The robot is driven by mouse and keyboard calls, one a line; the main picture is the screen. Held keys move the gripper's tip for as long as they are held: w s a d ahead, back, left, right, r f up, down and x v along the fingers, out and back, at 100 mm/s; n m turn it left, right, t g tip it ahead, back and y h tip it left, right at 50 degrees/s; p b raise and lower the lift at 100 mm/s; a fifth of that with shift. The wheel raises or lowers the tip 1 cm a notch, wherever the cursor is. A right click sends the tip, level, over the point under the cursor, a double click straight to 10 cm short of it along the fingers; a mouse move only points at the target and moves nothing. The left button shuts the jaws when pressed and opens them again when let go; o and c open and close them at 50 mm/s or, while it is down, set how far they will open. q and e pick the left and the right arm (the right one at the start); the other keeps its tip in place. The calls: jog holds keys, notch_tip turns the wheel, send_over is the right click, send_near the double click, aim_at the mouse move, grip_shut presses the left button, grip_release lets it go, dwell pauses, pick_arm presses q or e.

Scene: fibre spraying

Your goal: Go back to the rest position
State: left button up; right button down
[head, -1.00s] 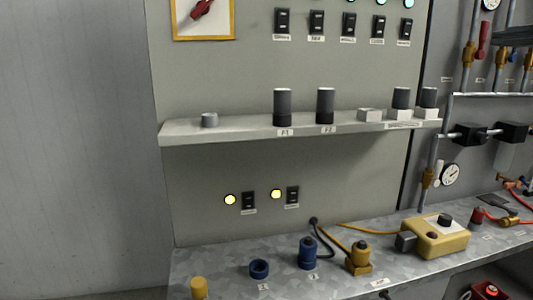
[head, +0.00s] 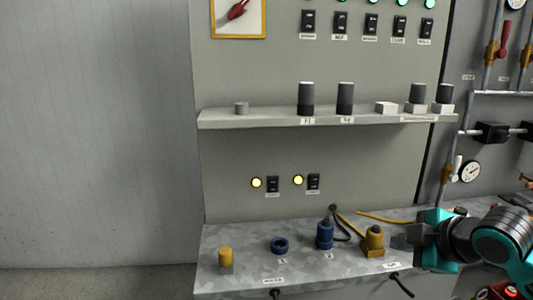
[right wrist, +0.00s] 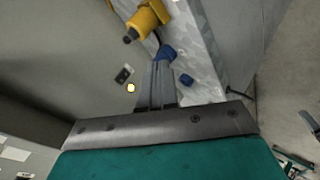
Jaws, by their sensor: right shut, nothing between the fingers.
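My right gripper (head: 396,241) shows at the right of the head view, with its teal and black wrist behind it. It is shut and empty, above the right part of the metal bench. In the right wrist view the closed fingers (right wrist: 158,84) point away from the camera toward the bench and the panel. The yellow connector (head: 373,240) stands just left of the fingertips in the head view. I cannot tell whether they touch. My left gripper is in neither view.
The metal bench (head: 215,262) also holds a blue connector (head: 325,236), a blue ring (head: 279,245) and a yellow cylinder (head: 225,257). A shelf (head: 270,119) with dark cylinders juts from the grey panel. Pipes and a gauge (head: 470,171) stand at right. Open floor lies at left.

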jog(key=s+a+f+m+g, duration=0.2)
jog(key=s+a+f+m, duration=0.15)
jog(key=s+f, duration=0.35)
jog(key=s+a+f+m+g, duration=0.1)
jog(key=s+a+f+m, duration=0.25)
jog(key=s+f, duration=0.4)
jog(key=s+f+m+g+h, duration=0.1)
jog(key=s+f+m+g, duration=0.15)
jog(key=s, duration=0.45)
jog(key=s+f+m+g+h, duration=0.1)
jog(key=s+f+m+h, duration=0.1)
jog(key=s+m, duration=0.3)
jog(key=w+a+f+n+t+y, duration=0.1)
jog(key=w+a+f+t+y, duration=0.1)
jog(key=w+f+t, duration=0.4)
jog(key=shift+w+a+f+n+t+p, duration=0.45)
jog(key=shift+f+t, duration=0.3)
jog(key=shift+f, duration=0.45)
